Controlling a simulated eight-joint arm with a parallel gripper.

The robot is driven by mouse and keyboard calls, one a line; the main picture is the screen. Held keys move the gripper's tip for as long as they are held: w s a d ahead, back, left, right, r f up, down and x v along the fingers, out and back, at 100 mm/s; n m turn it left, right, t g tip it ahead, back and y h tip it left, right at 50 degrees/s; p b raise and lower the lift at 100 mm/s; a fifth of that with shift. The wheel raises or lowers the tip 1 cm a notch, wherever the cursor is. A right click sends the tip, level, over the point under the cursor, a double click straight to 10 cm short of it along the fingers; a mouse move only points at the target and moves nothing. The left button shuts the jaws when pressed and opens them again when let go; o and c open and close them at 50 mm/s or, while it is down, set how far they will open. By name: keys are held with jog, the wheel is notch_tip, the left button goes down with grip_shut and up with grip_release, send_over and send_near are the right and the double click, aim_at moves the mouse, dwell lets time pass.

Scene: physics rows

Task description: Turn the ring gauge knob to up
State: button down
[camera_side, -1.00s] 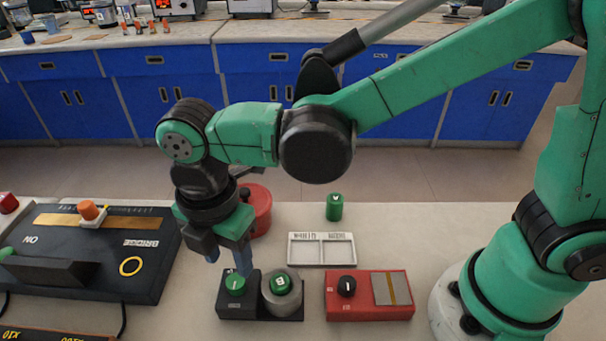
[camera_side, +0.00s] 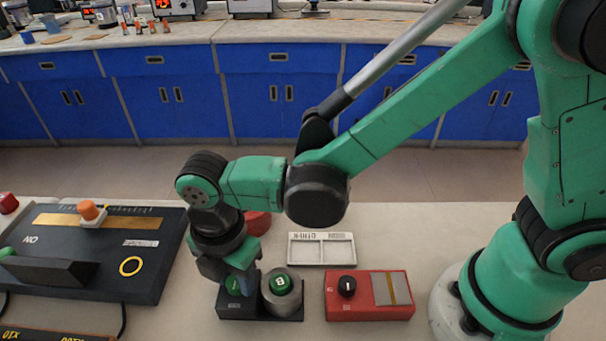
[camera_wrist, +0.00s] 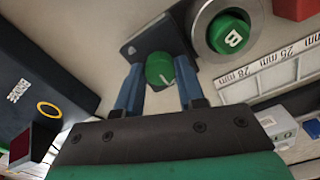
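The ring gauge is a black base (camera_side: 240,311) with a grey metal ring (camera_side: 283,303) around a green plug marked B (camera_side: 280,284). The green knob (camera_side: 232,287) is on the left of this base, partly hidden by my fingers in the side view. In the wrist view the knob (camera_wrist: 159,69) shows a white pointer line running toward the picture's lower right. My gripper (camera_wrist: 160,76) is open and points down, with one blue finger on each side of the knob. The gaps look small; I cannot tell whether the fingers touch it.
A red box with a black knob (camera_side: 346,286) stands to the right. A black panel (camera_side: 95,262) with an orange-topped slider (camera_side: 89,211) is at left. A red container (camera_side: 258,223) is partly hidden behind my gripper.

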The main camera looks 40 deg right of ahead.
jog(key=shift+m, duration=0.3)
jog(key=m, duration=0.3)
jog(key=shift+m, duration=0.3)
jog(key=m, duration=0.3)
jog(key=shift+m, duration=0.3)
jog(key=m, duration=0.3)
jog(key=shift+m, duration=0.3)
jog(key=m, duration=0.3)
jog(key=shift+m, duration=0.4)
jog(key=m, duration=1.2)
jog(key=shift+m, duration=0.3)
